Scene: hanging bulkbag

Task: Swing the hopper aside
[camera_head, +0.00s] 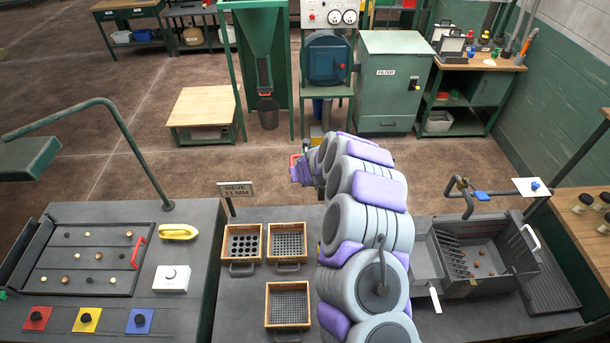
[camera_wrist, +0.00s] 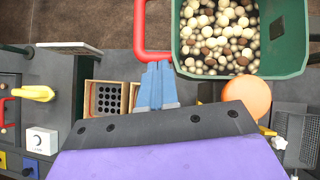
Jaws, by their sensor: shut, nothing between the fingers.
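The hopper (camera_wrist: 246,72) is a green open-topped bin at the upper right of the wrist view, filled with white and brown balls. A red bar handle (camera_wrist: 139,28) bends out from its left side. My gripper (camera_wrist: 157,70) has its blue fingers together, with the tips at the lower bar of the handle in the picture. I cannot tell whether they touch it. Nothing is between the fingers. In the head view my arm covers most of the hopper and the fingertips, and only a small red piece shows beside the arm's far end.
Wooden-framed sieves (camera_head: 288,305) lie on the bench below. A SIEVE sign (camera_head: 237,190) stands at the bench's back edge. A dark tray with a grate (camera_head: 482,255) is at the right. An orange disc (camera_wrist: 247,95) shows close below the hopper. A green post-and-arm stand (camera_head: 130,135) rises at the left.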

